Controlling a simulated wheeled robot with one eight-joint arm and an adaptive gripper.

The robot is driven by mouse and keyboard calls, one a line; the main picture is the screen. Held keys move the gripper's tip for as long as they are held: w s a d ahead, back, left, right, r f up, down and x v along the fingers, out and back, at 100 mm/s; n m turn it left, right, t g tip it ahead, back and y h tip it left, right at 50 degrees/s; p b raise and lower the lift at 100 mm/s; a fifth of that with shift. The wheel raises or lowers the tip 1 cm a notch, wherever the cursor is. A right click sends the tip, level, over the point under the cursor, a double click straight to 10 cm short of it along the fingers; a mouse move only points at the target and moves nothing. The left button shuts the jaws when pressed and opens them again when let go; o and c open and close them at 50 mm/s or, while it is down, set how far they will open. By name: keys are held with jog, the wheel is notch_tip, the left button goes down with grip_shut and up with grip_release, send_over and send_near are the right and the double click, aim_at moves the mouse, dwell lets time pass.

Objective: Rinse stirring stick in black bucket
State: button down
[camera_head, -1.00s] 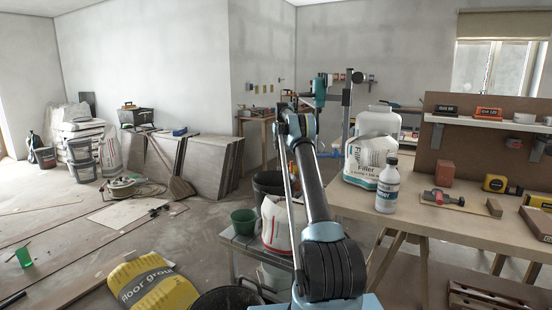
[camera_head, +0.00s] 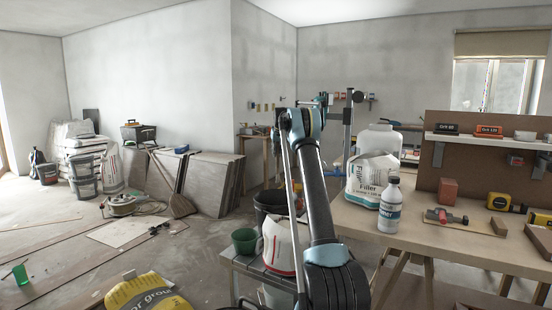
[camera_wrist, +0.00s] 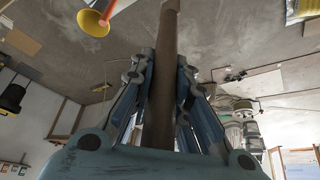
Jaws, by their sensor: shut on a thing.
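My gripper (camera_wrist: 165,64) is shut on a brown wooden stick (camera_wrist: 161,105) in the wrist view. The stick runs between the two fingers and past them to the top edge; its far end is out of the picture. In the head view my arm reaches away, and the gripper and stick cannot be made out. A dark bucket (camera_head: 268,196) stands just left of my arm, behind a white bag, partly hidden by both. I cannot see inside it. I cannot tell how far the stick is from it.
A green bucket (camera_head: 245,241) and a white bag (camera_head: 276,246) stand on a low bench left of my arm. The workbench (camera_head: 440,240) at right holds a filler bag (camera_head: 371,180), a white bottle (camera_head: 390,206) and tools. A yellow grout bag (camera_head: 148,294) lies at bottom left.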

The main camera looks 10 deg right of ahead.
jog(key=shift+s+a+f+t, duration=0.35)
jog(key=shift+s+a, duration=0.55)
jog(key=shift+s, duration=5.05)
jog(key=shift+s+a+f+t, duration=0.35)
jog(key=shift+s+a, duration=0.55)
jog(key=shift+s, duration=5)
jog(key=w+f, duration=0.2)
jog(key=f, duration=0.8)
jog(key=w+f, duration=0.2)
jog(key=f, duration=0.8)
jog(key=shift+d+f, duration=0.2)
jog(key=shift+f, duration=0.1)
jog(key=shift+w+d, duration=0.1)
jog(key=shift+w, duration=0.05)
